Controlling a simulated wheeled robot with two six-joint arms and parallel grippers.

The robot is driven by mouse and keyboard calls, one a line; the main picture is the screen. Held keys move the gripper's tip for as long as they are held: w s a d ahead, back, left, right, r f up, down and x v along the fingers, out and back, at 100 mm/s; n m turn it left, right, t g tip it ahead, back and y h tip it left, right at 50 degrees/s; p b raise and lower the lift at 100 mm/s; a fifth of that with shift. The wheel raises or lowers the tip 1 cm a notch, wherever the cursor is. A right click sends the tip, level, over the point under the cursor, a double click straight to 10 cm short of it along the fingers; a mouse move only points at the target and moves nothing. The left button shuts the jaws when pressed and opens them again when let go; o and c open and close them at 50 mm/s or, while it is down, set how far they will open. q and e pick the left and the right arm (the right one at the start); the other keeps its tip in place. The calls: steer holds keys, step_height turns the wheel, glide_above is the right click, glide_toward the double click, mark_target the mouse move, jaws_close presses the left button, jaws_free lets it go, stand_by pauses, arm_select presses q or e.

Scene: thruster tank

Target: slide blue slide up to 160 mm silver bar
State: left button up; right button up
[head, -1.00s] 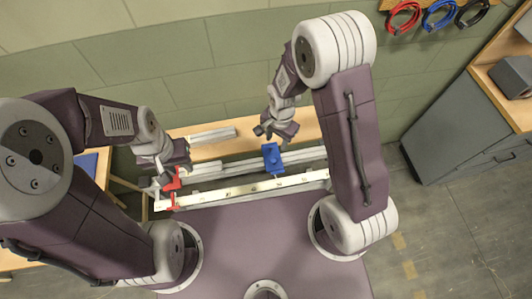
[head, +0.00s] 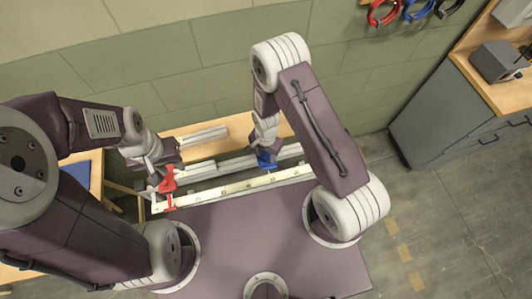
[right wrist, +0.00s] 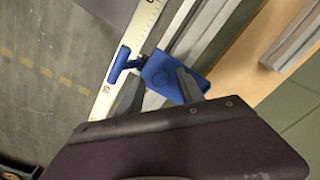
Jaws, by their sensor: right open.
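The blue slide (head: 266,161) sits on a silver rail behind a pale ruler strip (head: 238,188). It also shows in the right wrist view (right wrist: 172,76), with its blue pointer reaching over the ruler. My right gripper (head: 265,149) is at the blue slide, its open fingers (right wrist: 160,90) on either side of the slide's near part. A silver bar (head: 197,168) lies along the rail, left of the blue slide with a gap between. I cannot read its length. My left gripper (head: 160,167) is by the red stop (head: 168,182) at the left end; its fingers are unclear.
Another silver bar (head: 202,136) lies on the wooden bench (head: 232,125) behind the rail. Red, blue and black cable coils (head: 384,12) hang on the wall. A grey cabinet (head: 440,105) stands at the right.

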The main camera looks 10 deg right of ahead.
jaws_close()
stand_by(1.4)
